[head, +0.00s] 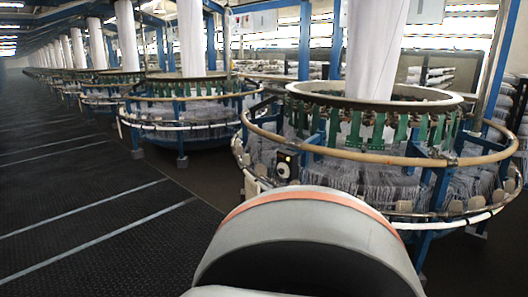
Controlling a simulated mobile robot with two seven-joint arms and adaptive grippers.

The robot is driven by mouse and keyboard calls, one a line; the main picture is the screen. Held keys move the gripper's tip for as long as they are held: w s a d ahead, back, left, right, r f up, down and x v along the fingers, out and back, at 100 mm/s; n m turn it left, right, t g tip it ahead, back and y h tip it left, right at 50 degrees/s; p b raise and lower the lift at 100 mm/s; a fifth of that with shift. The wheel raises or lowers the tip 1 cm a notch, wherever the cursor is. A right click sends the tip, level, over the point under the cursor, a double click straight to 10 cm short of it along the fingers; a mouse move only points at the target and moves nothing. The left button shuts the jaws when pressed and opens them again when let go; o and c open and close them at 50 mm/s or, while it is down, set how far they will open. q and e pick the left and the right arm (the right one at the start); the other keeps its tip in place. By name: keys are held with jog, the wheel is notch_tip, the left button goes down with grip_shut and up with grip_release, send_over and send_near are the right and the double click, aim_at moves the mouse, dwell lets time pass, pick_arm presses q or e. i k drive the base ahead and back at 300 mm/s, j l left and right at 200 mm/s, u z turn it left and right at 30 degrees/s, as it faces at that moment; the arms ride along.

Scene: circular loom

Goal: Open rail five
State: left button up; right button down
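The nearest circular loom (355,130) stands at the right of the head view, with green parts under its pale top ring. A tan rail (375,157) runs around it and looks closed along the part that shows. A lower white rail (470,218) curves around its base. I see no numbers, so I cannot tell which section is rail five. A grey rounded part of my own body hides the loom's lower front. Neither of my grippers is in view.
A black box (286,164) is mounted at the near loom's left front. A second loom (190,112) stands behind to the left, and more recede in a row. A dark aisle floor (80,200) with pale stripes lies open at the left. Blue posts (305,40) rise behind.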

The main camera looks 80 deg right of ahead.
aim_at(368, 157)
jog(key=z, duration=3.5)
jog(key=i+l+z, duration=0.6)
jog(key=i, duration=0.15)
jog(key=i+l+z, duration=0.3)
jog(key=i, duration=0.3)
jog(key=i+z, duration=0.3)
jog(key=i, duration=0.35)
jog(key=i+u, duration=0.35)
jog(key=i+l+u, duration=0.15)
jog(key=u, duration=0.2)
jog(key=i+l+u, duration=0.2)
jog(key=i+u, duration=0.15)
jog(key=i+l+u, duration=0.15)
jog(key=u, duration=0.25)
jog(key=i+l+u, duration=0.1)
jog(key=u, duration=0.3)
jog(key=i+l+u, duration=0.1)
jog(key=l+u, duration=0.35)
jog(key=j, duration=0.1)
